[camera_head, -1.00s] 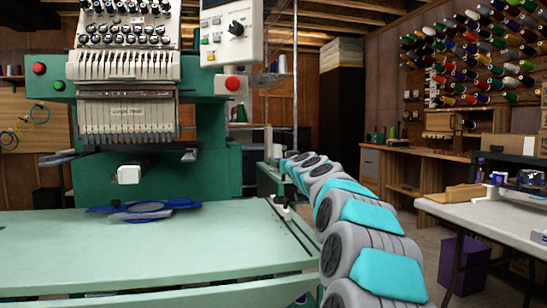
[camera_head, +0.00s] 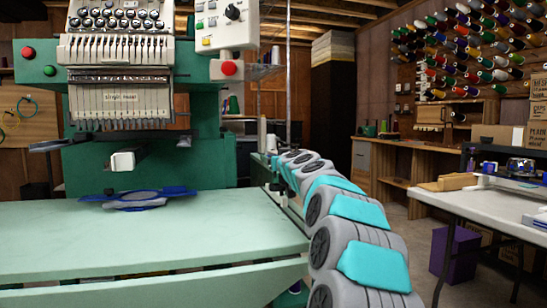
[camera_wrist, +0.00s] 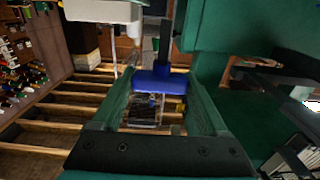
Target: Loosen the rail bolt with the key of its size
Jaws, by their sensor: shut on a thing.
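In the wrist view my gripper (camera_wrist: 158,88) is shut on a key with a blue handle (camera_wrist: 153,80). The handle lies across between the two fingertips, and a dark shaft (camera_wrist: 167,42) runs from it toward the top of the picture, away from the gripper. The shaft's far end cannot be made out against the dark background. In the head view my gripper and the key are hidden beyond the far end of my arm, at the right of the green machine (camera_head: 215,160). I cannot make out the rail bolt for certain in either view.
A pale green table (camera_head: 130,240) spreads before the machine, with a blue hoop (camera_head: 140,199) on it. A white-topped table (camera_head: 480,203) stands at the right, with a purple box (camera_head: 455,250) below. Bare floor shows between my arm and that table.

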